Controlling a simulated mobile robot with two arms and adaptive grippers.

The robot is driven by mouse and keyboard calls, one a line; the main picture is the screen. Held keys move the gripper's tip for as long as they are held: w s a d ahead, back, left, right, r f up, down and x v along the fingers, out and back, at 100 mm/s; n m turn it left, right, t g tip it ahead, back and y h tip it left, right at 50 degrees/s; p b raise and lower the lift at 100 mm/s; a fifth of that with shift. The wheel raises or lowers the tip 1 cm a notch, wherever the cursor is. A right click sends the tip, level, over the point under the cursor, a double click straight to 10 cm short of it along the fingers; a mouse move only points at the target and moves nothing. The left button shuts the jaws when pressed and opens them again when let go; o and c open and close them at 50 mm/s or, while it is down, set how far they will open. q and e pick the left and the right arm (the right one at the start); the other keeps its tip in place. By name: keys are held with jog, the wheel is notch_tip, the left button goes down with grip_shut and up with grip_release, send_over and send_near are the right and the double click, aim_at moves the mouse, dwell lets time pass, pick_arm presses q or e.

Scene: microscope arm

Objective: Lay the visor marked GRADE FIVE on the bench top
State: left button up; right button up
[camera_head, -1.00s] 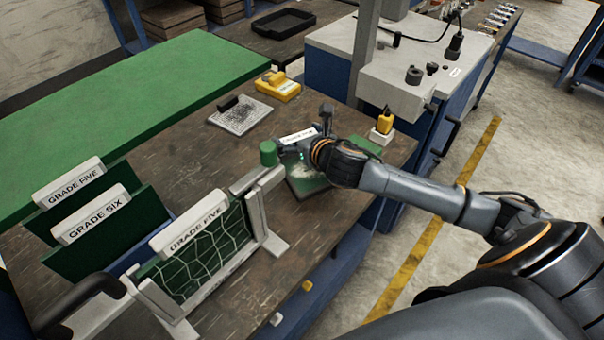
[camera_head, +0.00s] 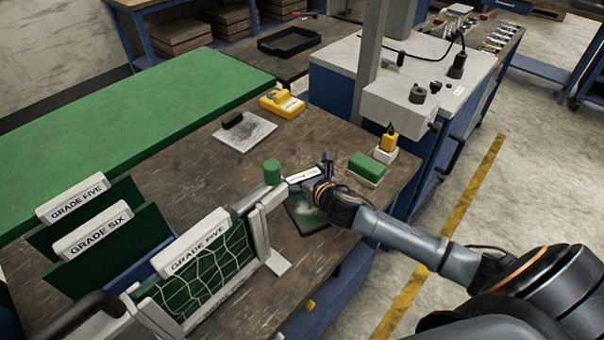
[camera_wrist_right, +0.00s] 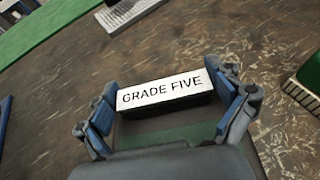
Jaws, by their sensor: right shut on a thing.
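My right gripper (camera_head: 308,180) is shut on a visor with a white handle (camera_head: 302,174) over the right part of the brown bench top (camera_head: 190,160). The right wrist view shows the handle marked GRADE FIVE (camera_wrist_right: 160,92) between both fingers (camera_wrist_right: 168,112). Green shows below the handle, partly hidden by the gripper. In the head view a dark green, whitish-speckled panel (camera_head: 306,215) shows below the gripper; I cannot tell whether it touches the bench. Other labels at left read GRADE FIVE (camera_head: 72,198), GRADE SIX (camera_head: 92,237) and, on a netted green panel, GRADE FIVE (camera_head: 197,243).
A grey frame (camera_head: 263,228) and green cylinder (camera_head: 272,172) stand close left of the gripper. A green-topped block (camera_head: 367,169) and a yellow item in a white holder (camera_head: 387,148) are at right. A speckled plate (camera_head: 245,132) and yellow device (camera_head: 282,103) lie behind.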

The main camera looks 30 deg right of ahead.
jog(key=o, duration=1)
jog(key=shift+c, duration=0.2)
jog(key=shift+r, duration=0.1)
jog(key=v, duration=1.2)
jog(key=shift+b, duration=0.4)
